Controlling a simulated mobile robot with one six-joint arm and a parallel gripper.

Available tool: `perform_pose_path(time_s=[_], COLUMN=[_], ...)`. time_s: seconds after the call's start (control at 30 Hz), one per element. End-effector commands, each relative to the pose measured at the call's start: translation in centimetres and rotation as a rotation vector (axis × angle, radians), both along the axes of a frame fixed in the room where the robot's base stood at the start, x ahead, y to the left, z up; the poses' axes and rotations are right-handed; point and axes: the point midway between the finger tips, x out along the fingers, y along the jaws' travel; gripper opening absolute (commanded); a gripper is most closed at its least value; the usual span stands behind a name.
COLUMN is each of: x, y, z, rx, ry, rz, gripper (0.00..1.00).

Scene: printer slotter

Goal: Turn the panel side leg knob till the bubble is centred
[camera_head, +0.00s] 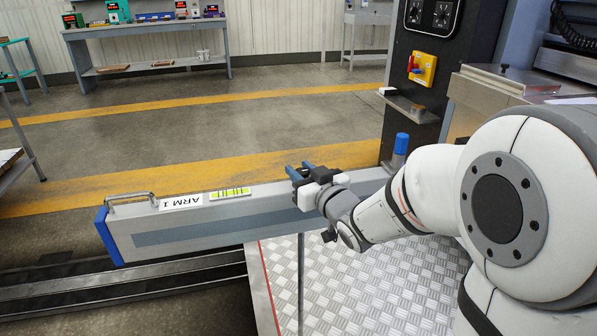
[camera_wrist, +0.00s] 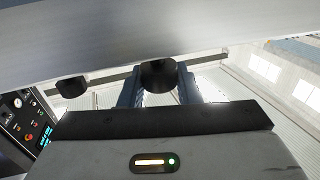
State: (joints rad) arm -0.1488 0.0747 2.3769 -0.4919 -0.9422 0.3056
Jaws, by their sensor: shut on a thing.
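The long grey beam marked ARM 1 (camera_head: 180,232) runs across the head view. A yellow-green bubble vial (camera_head: 231,193) sits on its top beside the label; the bubble's place is too small to tell. My gripper (camera_head: 300,171) is at the beam's middle to right part. In the wrist view, a black round knob (camera_wrist: 158,75) sits between my two fingers, which are shut on it, under the beam's edge (camera_wrist: 150,40). A second black knob (camera_wrist: 72,87) hangs to the left, on the control panel's side of that picture. In the head view my wrist hides the held knob.
A blue-capped post (camera_head: 401,143) stands right of my gripper. A dark cabinet (camera_head: 440,60) with a yellow switch (camera_head: 422,68) rises behind. Metal tread plate (camera_head: 350,285) lies below. A workbench (camera_head: 145,30) stands far back, with open floor before it.

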Motion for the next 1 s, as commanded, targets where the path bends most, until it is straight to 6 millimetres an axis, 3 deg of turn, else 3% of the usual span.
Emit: perform_pose_path(time_s=[0.17, 0.2, 0.27, 0.37, 1.0], x=[0.0, -0.2, -0.1, -0.1, -0.1], y=[0.1, 1.5, 0.6, 0.2, 0.0], z=[0.0, 0.0, 0.0, 0.0, -0.2], rx=[-0.001, 0.0, -0.001, -0.002, -0.001], ry=[-0.001, 0.001, 0.0, 0.0, 0.002], rz=[0.002, 0.011, 0.004, 0.003, -0.022], gripper=[0.09, 0.07, 0.11, 0.08, 0.07])
